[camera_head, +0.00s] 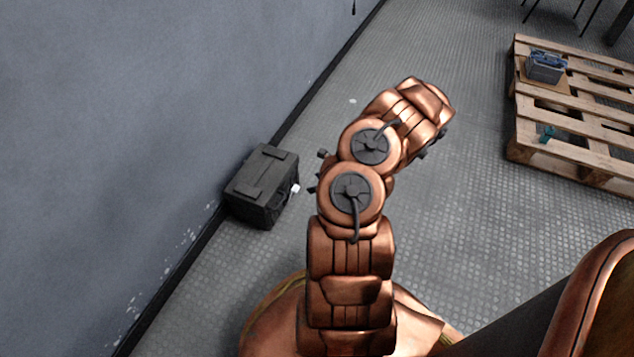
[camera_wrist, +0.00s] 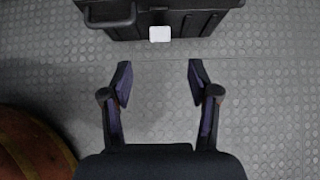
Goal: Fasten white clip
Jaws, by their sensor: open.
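The white clip (camera_wrist: 160,34) is on the front face of a black case, near its lower edge in the wrist view. It also shows as a small white spot on the case's right side in the head view (camera_head: 295,188). The black case (camera_head: 262,183) stands on the floor against the wall, and its handle side shows at the top of the wrist view (camera_wrist: 205,22). My gripper (camera_wrist: 160,82) is open and empty, with the clip ahead of it between the lines of its two fingers, apart from it.
A grey-blue wall (camera_head: 140,120) with a dark baseboard runs along the left, right behind the case. A wooden pallet (camera_head: 570,165) with a grey bin (camera_head: 545,68) lies at the upper right. The ribbed floor (camera_head: 470,230) between the case and the pallet is mostly free.

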